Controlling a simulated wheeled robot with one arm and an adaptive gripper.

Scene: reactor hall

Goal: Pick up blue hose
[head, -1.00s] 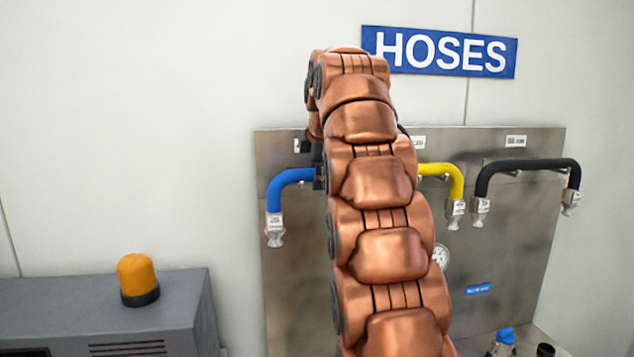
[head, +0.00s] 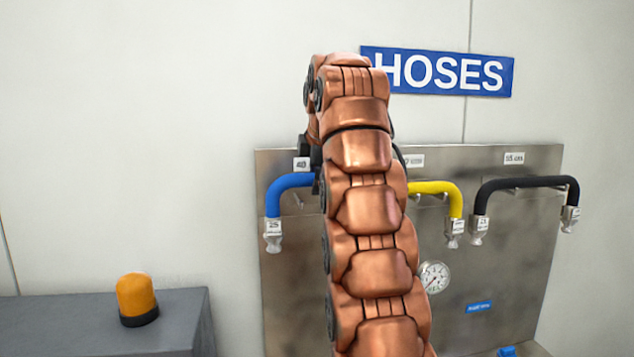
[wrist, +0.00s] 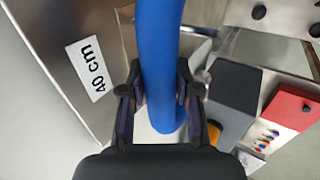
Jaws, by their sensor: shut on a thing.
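The blue hose (head: 288,184) is at the left of the steel panel in the head view, bent down at its left end with a metal fitting (head: 273,236). Its right part is hidden behind my copper arm. In the wrist view the blue hose (wrist: 158,60) runs between the two dark fingers. My gripper (wrist: 164,88) is shut on it. In the head view only a dark bit of my gripper (head: 317,180) shows beside the arm. The hose sits slightly above a small peg on the panel.
A yellow hose (head: 440,188) and a black hose (head: 525,183) hang to the right on the panel (head: 520,250), with a gauge (head: 434,277) below. A HOSES sign (head: 440,72) is above. An orange beacon (head: 137,299) stands on a grey cabinet (head: 60,325) at left.

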